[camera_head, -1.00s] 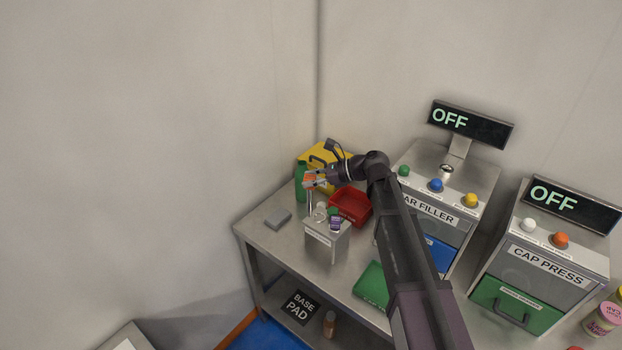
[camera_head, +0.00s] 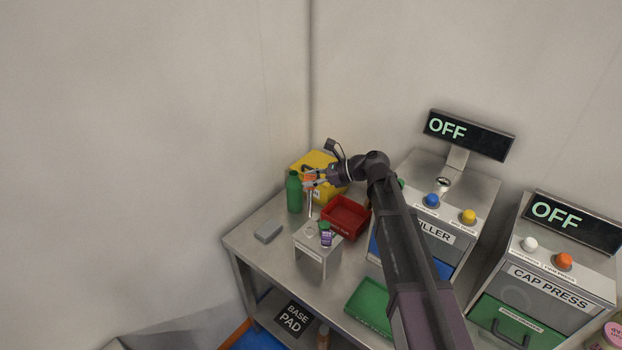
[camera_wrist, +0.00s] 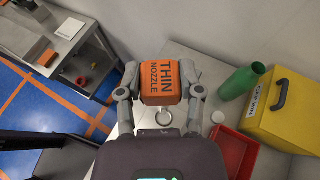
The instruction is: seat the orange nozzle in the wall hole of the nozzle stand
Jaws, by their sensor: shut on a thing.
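My gripper (camera_head: 311,181) is shut on the orange nozzle (camera_wrist: 167,82), marked "THIN NOZZLE", between both fingers in the wrist view. In the head view the orange nozzle (camera_head: 310,178) is small, with a thin pale tube hanging below it. The nozzle stand (camera_head: 312,264) is a grey box-like stand on the table, just below the tube. A pale ring shows on its top. The nozzle appears above the stand and apart from it. I cannot make out the wall hole. A ring also shows between my fingers in the wrist view.
A purple jar (camera_head: 326,240) is at the stand's right. A red bin (camera_head: 346,232), yellow box (camera_head: 326,192) and green bottle (camera_head: 294,192) stand behind. A grey block (camera_head: 268,232) lies left, a green tray (camera_head: 369,308) right. Both machines' displays read OFF.

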